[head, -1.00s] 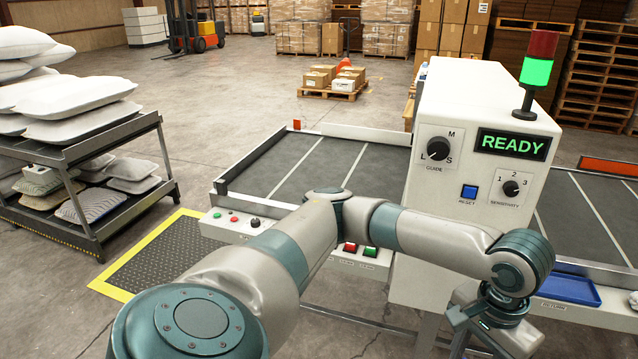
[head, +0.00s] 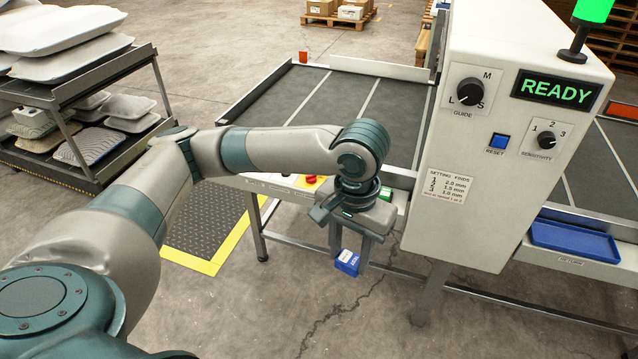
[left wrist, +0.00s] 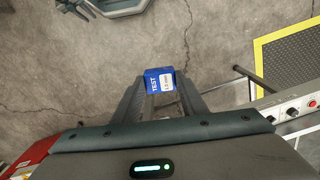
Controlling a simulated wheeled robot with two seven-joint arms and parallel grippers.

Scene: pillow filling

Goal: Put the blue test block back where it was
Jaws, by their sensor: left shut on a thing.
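The blue test block (head: 347,262) hangs between the fingertips of my left gripper (head: 349,247), which is shut on it. In the left wrist view the block (left wrist: 160,80) shows a white "TEST" label, with the fingers of the gripper (left wrist: 161,92) on either side. The gripper points down over open concrete floor, in front of the machine's front edge and left of the white cabinet.
The white cabinet (head: 462,220) has a READY display (head: 555,89). A dark conveyor (head: 340,100) lies behind my arm. An empty blue tray (head: 574,238) sits at the right. A pillow rack (head: 100,130) stands left. A yellow-edged mat (head: 205,235) lies on the floor.

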